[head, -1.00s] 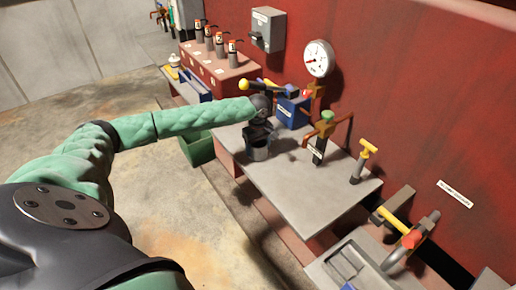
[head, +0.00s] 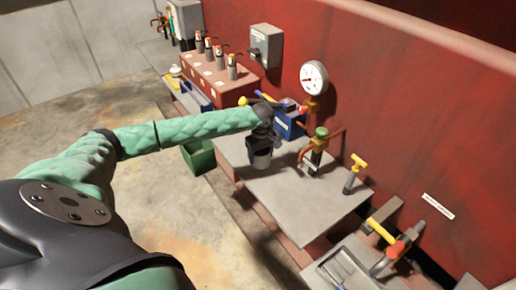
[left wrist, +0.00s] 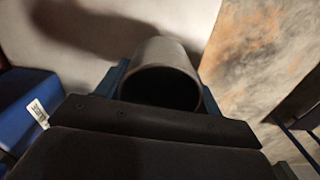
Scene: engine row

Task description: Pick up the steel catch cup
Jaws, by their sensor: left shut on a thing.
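The steel catch cup (head: 260,159) is a grey open-topped cylinder at the near left part of the grey bench top. My left gripper (head: 262,148) is shut on it, reaching in from the left. In the left wrist view the cup (left wrist: 160,55) sits upright between the fingers of my left gripper (left wrist: 160,90), its dark mouth facing the camera. I cannot tell for sure whether its base is clear of the bench. My right gripper is not in view.
A blue box (head: 289,124) stands just behind the cup. A green-topped valve (head: 318,145), a yellow-handled valve (head: 354,175) and a round gauge (head: 314,78) are to the right. A green bin (head: 199,157) is on the floor at left. The bench's front middle (head: 297,205) is clear.

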